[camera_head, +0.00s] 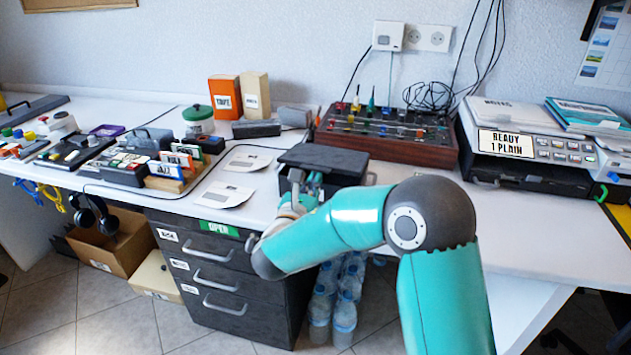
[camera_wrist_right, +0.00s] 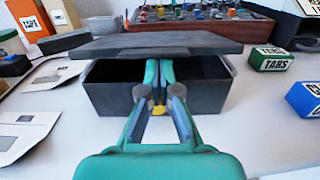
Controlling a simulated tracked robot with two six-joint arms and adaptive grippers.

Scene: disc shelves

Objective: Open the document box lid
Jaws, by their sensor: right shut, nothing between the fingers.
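The dark grey document box (camera_wrist_right: 105,92) stands on the white desk, and it also shows in the head view (camera_head: 345,181). Its flat lid (camera_wrist_right: 165,42) is partly raised at the front, with a dark gap between lid and box; the lid also shows in the head view (camera_head: 323,158). My right gripper (camera_wrist_right: 160,68) is shut and empty at the front of the box, its fingertips just under the lid's front edge. Whether they touch the lid is unclear. It also shows in the head view (camera_head: 305,180). A small yellow piece (camera_wrist_right: 159,110) shows between the finger bases. My left gripper is out of view.
A green TABS block (camera_wrist_right: 270,59) and a blue TABS block (camera_wrist_right: 311,103) lie to the right of the box. Paper sheets (camera_head: 222,193) lie to its left. A panel with knobs (camera_head: 388,134) stands behind. A drawer unit (camera_head: 225,285) is below the desk edge.

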